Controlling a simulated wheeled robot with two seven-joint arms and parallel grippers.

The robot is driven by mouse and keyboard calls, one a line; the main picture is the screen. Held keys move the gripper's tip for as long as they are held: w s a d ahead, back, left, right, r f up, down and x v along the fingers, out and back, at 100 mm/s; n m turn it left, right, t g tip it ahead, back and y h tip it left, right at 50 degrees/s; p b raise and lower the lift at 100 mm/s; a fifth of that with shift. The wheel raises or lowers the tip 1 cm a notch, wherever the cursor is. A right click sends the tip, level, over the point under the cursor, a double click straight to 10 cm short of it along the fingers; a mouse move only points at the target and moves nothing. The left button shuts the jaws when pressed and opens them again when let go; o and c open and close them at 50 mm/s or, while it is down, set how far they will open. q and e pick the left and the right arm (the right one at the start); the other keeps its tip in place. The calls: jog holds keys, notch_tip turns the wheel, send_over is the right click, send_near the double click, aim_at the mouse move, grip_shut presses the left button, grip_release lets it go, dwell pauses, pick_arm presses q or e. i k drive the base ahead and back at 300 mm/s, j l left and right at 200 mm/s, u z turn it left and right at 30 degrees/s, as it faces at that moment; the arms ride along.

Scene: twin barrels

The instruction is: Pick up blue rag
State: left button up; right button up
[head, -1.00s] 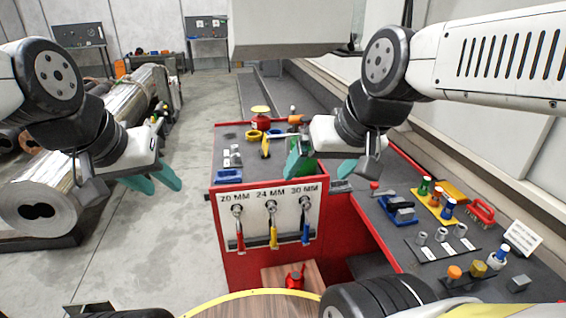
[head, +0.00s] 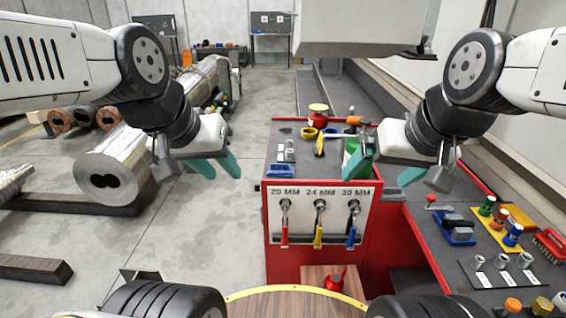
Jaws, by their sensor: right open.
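I cannot make out a rag for certain. A small blue thing (head: 280,171) lies at the front left of the red cabinet's dark top; it may be a tray or a folded cloth. My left gripper (head: 217,166) is open and empty, over the floor to the left of the cabinet. My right gripper (head: 385,172) is open above the cabinet's right side, in front of a partly hidden green thing (head: 350,148).
The red cabinet (head: 390,265) has red, yellow and blue-handled tools on its front. A blue tray (head: 455,234) with grey blocks and several coloured bottles stand on the right bench. Metal barrels (head: 110,168) lie at left. Bare floor (head: 205,235) lies between.

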aim_at(275, 170)
jog(key=i+j+z, duration=0.15)
jog(key=z, duration=0.25)
jog(key=i+j+z, duration=0.25)
jog(key=z, duration=0.15)
jog(key=i, duration=0.05)
